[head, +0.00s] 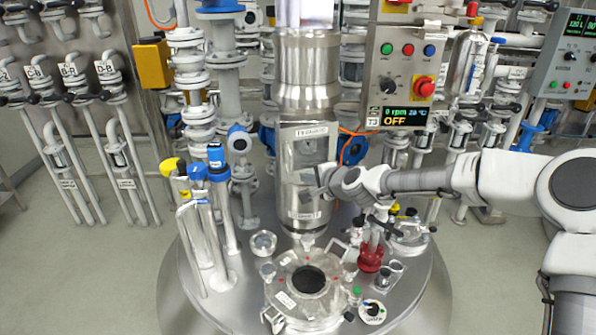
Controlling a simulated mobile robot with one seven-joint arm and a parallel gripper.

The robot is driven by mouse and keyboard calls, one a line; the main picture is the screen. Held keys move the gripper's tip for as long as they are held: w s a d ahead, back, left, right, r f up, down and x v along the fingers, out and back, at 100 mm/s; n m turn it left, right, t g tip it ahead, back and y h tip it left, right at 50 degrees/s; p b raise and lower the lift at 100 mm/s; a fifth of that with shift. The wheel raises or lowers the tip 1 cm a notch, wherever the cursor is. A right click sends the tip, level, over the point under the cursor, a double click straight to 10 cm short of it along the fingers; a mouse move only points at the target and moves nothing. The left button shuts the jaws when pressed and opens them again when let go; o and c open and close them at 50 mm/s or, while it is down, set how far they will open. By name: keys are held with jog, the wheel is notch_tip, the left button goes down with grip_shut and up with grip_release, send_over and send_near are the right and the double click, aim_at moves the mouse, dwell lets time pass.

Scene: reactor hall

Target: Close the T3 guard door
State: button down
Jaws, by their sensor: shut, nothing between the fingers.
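The T3 guard door (309,155) is a pale, partly see-through panel with a label at its top and another low down. It stands upright in front of the steel agitator column, over the round vessel top. I cannot tell whether its edge sits flush against the housing. My gripper (318,181) reaches in from the right and is shut, with nothing seen in it. Its tips are in front of the door's middle; touching or just apart I cannot tell. My wrist hides part of the door's right edge.
The T3 control box (400,75) reads OFF and hangs right of the column, above my arm. Valve racks line the back; the floor at left is clear.

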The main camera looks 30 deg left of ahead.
aim_at(284, 159)
jog(key=shift+w+a+f, duration=0.1)
jog(key=shift+w+a, duration=0.6)
jog(key=shift+a, duration=0.35)
jog(key=shift+w+a+f, duration=0.1)
jog(key=shift+w+a, duration=0.6)
jog(key=shift+a, duration=0.35)
jog(key=shift+r, duration=0.1)
jog(key=a+m+t+h+p, duration=0.1)
jog(key=p, duration=0.1)
jog(key=w+a+m+p, duration=0.1)
jog(key=a+p, duration=0.1)
jog(key=shift+a+r+t+h, duration=0.2)
jog(key=shift+t+h, duration=0.2)
jog(key=shift+w+a+f+p, duration=0.2)
jog(key=shift+w+a+p, duration=0.35)
jog(key=shift+a, duration=0.2)
jog(key=shift+w, duration=0.1)
jog(key=shift+r, duration=0.1)
